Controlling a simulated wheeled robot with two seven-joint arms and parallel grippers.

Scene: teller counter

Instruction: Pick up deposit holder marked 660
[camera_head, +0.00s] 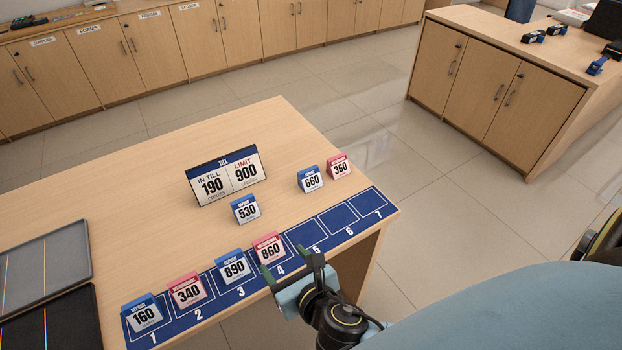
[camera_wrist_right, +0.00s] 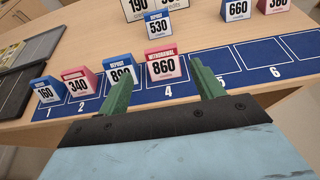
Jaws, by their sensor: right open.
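The deposit holder marked 660 (camera_head: 311,179) is a small blue-topped card stand upright on the wooden counter, behind the numbered mat and just left of the red 360 holder (camera_head: 339,166). It also shows at the top of the right wrist view (camera_wrist_right: 237,10). My right gripper (camera_head: 292,266) is open and empty at the mat's front edge, near slots 4 and 5. In the wrist view its green fingers (camera_wrist_right: 165,85) are spread, with the red 860 holder (camera_wrist_right: 163,65) beyond them. The 660 holder is apart from the gripper, farther back. My left gripper is not in view.
The blue mat (camera_head: 371,209) has holders 160 (camera_head: 144,315), 340 (camera_head: 187,291), 890 (camera_head: 233,266) and 860 (camera_head: 268,248) in slots 1 to 4; slots 5 to 7 are empty. The 530 holder (camera_head: 246,210) and till sign (camera_head: 227,176) stand behind. Dark trays (camera_head: 45,265) lie left.

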